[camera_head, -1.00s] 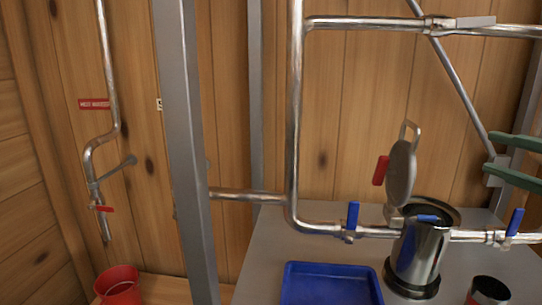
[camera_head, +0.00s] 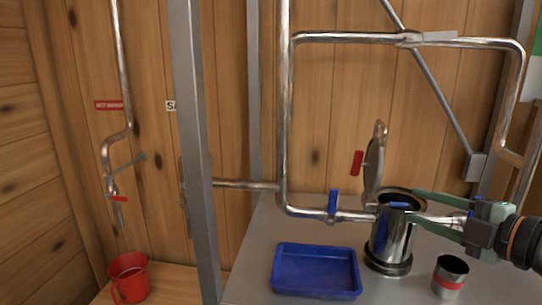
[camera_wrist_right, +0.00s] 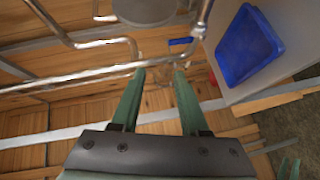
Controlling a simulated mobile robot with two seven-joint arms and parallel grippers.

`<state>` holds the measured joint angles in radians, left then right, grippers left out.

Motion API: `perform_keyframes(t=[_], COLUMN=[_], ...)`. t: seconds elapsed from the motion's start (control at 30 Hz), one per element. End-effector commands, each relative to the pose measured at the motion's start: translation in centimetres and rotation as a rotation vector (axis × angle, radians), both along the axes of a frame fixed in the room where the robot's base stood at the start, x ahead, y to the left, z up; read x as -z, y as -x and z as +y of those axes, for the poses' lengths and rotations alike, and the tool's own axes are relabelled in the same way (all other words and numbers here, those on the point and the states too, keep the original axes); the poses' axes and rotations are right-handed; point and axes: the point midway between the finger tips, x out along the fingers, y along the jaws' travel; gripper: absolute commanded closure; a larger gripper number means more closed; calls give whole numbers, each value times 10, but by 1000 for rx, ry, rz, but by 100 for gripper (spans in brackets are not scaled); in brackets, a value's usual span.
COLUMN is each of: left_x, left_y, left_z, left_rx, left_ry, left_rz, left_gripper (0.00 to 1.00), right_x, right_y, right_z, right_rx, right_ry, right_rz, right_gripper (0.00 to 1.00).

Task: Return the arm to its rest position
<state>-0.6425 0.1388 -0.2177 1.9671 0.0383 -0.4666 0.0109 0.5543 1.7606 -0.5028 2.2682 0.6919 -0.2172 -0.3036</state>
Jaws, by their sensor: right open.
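My right gripper (camera_head: 411,203) reaches in from the right in the head view, with its green fingers spread. The fingertips overlap the upper right side of the shiny metal canister (camera_head: 391,238); I cannot tell whether they touch it. In the right wrist view the same gripper (camera_wrist_right: 159,78) is open, with nothing between its fingers and pipes beyond them. The canister stands upright on the grey table, its round hinged lid (camera_head: 374,170) raised. My left gripper is not in the head view.
A blue tray (camera_head: 316,247) lies left of the canister; a small metal cup with a red band (camera_head: 450,284) stands right of it. Pipes (camera_head: 285,130) with a blue valve handle (camera_head: 333,204) run behind. A grey post (camera_head: 196,180) and a red cup (camera_head: 130,283) are at left.

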Motion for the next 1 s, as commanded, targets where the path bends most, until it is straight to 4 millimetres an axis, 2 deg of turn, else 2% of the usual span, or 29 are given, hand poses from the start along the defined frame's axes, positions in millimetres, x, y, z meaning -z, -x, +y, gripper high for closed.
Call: perform_keyframes(t=[0.03, 0.1, 0.27, 0.4, 0.53, 0.67, 0.77, 0.9, 1.0], left_x=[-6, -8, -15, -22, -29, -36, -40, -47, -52], left_y=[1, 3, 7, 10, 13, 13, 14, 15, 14], left_z=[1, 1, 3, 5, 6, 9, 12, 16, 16], left_rx=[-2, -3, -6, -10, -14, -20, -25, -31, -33], left_ry=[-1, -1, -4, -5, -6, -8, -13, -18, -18], left_rz=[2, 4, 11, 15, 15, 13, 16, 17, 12], left_gripper=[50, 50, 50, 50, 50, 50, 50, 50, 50], right_x=[18, 42, 100, 154, 206, 259, 300, 354, 384], right_y=[-7, -14, -21, -17, -3, 22, 49, 97, 133], right_z=[10, 22, 44, 61, 74, 86, 94, 107, 115], right_rx=[-19, -32, -26, 19, 95, 202, 305, 473, 589], right_ry=[-59, -130, -302, -460, -604, -741, -840, -959, -1024], right_rz=[42, 85, 192, 293, 391, 498, 582, 701, 775], right_gripper=[56, 56, 56, 56, 56, 56, 56, 56, 56])
